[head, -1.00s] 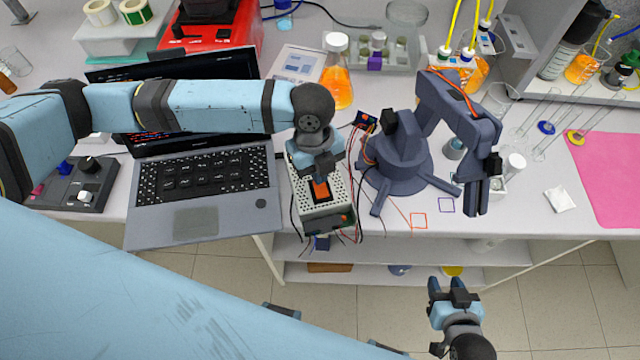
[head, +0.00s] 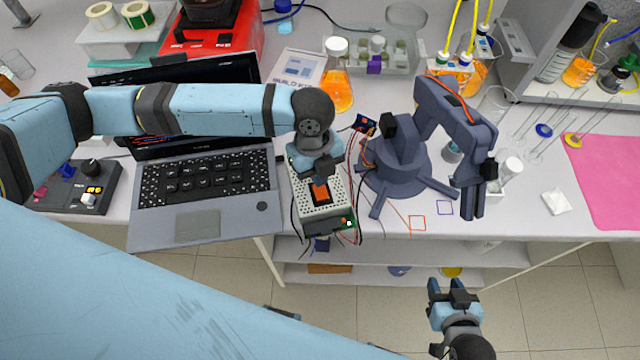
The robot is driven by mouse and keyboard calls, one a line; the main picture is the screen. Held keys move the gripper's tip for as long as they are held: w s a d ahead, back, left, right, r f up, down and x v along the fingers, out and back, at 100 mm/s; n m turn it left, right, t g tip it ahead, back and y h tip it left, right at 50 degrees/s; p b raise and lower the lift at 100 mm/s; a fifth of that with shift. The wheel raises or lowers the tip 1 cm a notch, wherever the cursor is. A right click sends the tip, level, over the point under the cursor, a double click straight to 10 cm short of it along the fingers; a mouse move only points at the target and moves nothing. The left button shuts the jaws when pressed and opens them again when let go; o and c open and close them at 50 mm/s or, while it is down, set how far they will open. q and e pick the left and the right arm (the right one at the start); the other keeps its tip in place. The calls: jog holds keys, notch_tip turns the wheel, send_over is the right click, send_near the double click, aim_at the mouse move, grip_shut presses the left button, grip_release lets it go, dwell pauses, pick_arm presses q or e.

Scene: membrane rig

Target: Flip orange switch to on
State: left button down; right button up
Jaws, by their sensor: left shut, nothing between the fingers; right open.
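The orange switch (head: 321,194) is on top of a white and dark perforated power box (head: 340,209) at the table's front edge, right of the laptop. A small green light (head: 349,223) glows on the box's front. My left gripper (head: 319,178) is shut and empty, pointing down right at the switch; its fingers hide the switch's back part. I cannot tell whether they touch it. My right gripper (head: 447,289) is open and empty, low in front of the table.
An open laptop (head: 200,222) lies left of the box. A dark blue desktop robot arm (head: 402,165) stands close on its right, with loose wires between. An orange-filled flask (head: 338,92) stands behind.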

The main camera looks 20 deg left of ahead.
pick_arm(q)
jog(key=shift+r+p, duration=1.75)
jog(key=shift+r, duration=0.2)
notch_tip(320, 180, up, 2)
jog(key=shift+p, duration=1.1)
jog(key=shift+f, duration=0.1)
